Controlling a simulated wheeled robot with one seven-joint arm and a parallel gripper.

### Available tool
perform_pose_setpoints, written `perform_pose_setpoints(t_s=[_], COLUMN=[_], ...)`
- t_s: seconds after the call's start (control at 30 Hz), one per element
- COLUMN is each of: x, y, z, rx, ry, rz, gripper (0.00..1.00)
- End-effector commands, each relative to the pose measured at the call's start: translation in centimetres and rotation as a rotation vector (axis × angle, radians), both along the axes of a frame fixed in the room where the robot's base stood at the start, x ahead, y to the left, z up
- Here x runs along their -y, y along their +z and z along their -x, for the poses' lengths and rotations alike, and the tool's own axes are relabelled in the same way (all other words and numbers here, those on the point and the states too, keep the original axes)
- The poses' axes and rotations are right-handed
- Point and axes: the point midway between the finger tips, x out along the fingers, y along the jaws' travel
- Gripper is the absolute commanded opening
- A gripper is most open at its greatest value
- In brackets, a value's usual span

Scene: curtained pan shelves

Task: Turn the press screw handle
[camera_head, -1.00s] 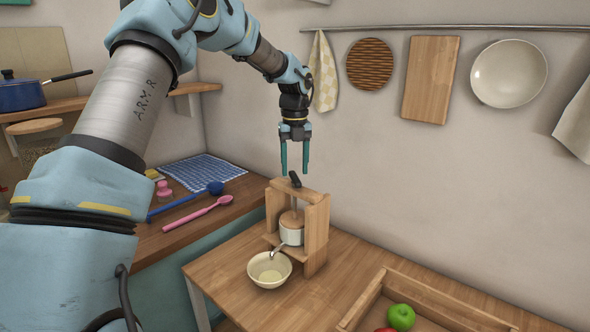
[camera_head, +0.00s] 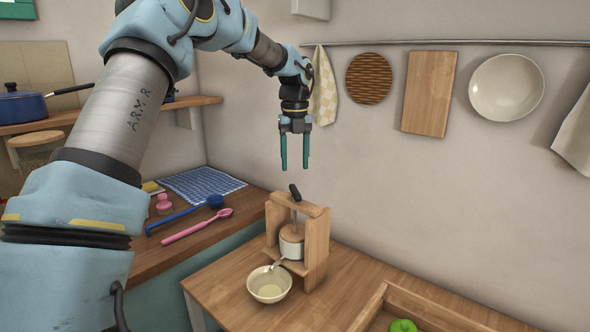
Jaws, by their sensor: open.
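The press (camera_head: 317,247) is a wooden frame standing on the wooden table. Its black screw handle (camera_head: 295,192) sticks up, tilted, above the top crossbar. A white pot (camera_head: 291,248) with a wooden plunger sits inside the frame under the screw. My gripper (camera_head: 295,167) hangs above the handle, pointing down. Its two teal fingers are open and empty. The fingertips are a little above the handle and appear apart from it.
A cream bowl (camera_head: 269,284) stands in front of the press under its spout. A wooden crate (camera_head: 371,306) holding a green apple (camera_head: 403,326) is at the lower right. Pink and blue spoons lie on the left counter (camera_head: 178,246). A board (camera_head: 429,92) and other items hang on the wall behind.

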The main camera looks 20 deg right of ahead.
Motion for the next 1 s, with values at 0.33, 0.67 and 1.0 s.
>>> perform_pose_setpoints(t_s=[0.33, 0.67, 1.0], x=[0.0, 0.07, 0.2], y=[0.65, 0.45, 0.21], z=[0.01, 0.27, 0.89], rx=[0.0, -0.003, 0.001], ry=[0.0, 0.302, 1.252], rz=[0.0, -0.009, -0.025], gripper=[0.57, 0.55, 0.55])
